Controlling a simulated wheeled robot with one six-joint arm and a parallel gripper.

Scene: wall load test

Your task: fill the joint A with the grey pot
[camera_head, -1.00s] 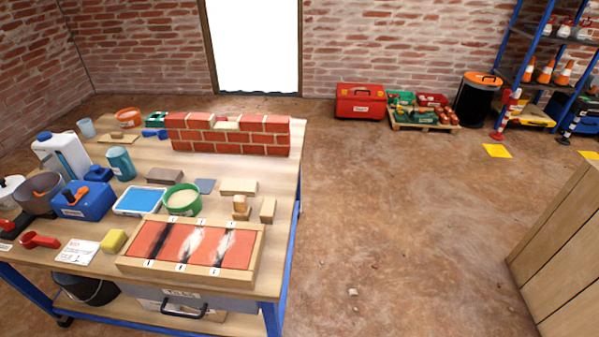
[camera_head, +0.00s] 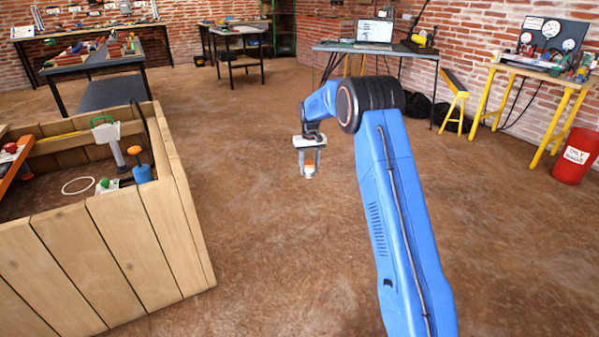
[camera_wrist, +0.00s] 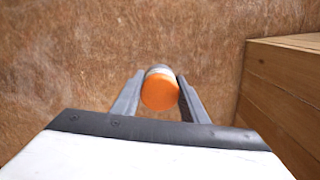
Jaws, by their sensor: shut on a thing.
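My gripper (camera_head: 309,171) is out over the open floor in the head view, pointing down. It is shut on a small round pot (camera_head: 309,168), which shows orange and pale grey. In the wrist view the pot (camera_wrist: 160,92) sits between the two fingers (camera_wrist: 159,95), with its flat orange end facing the camera and a greyish-white body beyond. I cannot tell whether this is the grey pot. Joint A is in neither current view.
A large wooden-sided box (camera_head: 110,245) stands at left; its planks also show in the wrist view (camera_wrist: 280,90). The floor (camera_head: 250,240) between is clear.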

